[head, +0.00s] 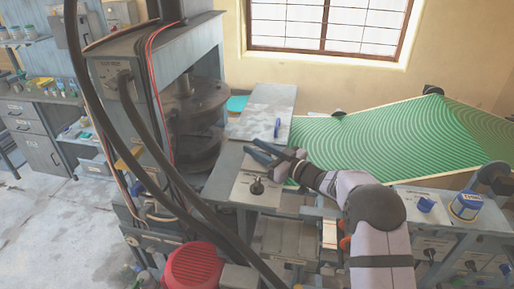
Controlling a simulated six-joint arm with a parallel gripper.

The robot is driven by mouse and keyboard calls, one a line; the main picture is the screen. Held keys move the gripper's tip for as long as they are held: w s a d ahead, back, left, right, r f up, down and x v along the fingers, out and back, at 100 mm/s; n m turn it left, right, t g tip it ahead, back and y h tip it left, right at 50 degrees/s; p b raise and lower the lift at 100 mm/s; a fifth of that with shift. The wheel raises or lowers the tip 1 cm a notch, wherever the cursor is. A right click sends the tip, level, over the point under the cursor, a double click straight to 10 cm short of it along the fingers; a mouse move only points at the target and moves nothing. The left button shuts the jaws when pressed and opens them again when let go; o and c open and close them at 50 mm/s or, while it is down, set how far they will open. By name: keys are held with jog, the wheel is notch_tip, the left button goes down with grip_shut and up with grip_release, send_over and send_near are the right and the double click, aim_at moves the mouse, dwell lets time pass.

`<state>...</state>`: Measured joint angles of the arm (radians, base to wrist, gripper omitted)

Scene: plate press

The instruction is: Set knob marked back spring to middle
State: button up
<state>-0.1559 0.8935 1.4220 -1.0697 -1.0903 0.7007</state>
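My gripper (250,146) is in the middle of the head view, above a bench panel, with its two dark fingers spread and nothing seen between them. A black knob (257,187) stands on the light panel (246,170) just below the gripper, apart from it. Another dark knob (123,84) is on the upper front of the grey press (135,110), under a small label. More small dark knobs (430,252) sit on the bench front at lower right. The labels are too small to read, so I cannot tell which knob is marked back spring or how it is set.
A green striped sheet (400,135) lies right of the gripper. A metal plate (266,108) with a blue handle is behind it. Thick black hoses (110,130) cross the left side. A red motor (194,266) is below. A blue-and-white tin (466,205) stands at right.

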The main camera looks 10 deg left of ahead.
grip_shut()
jog(key=shift+m+t+h+b, duration=0.3)
jog(key=shift+m+t+b, duration=0.1)
jog(key=shift+t+b, duration=0.15)
jog(key=shift+w+d+m+t+h+b, duration=0.1)
jog(key=shift+w+m+t+h+b, duration=0.15)
jog(key=shift+t+h, duration=0.2)
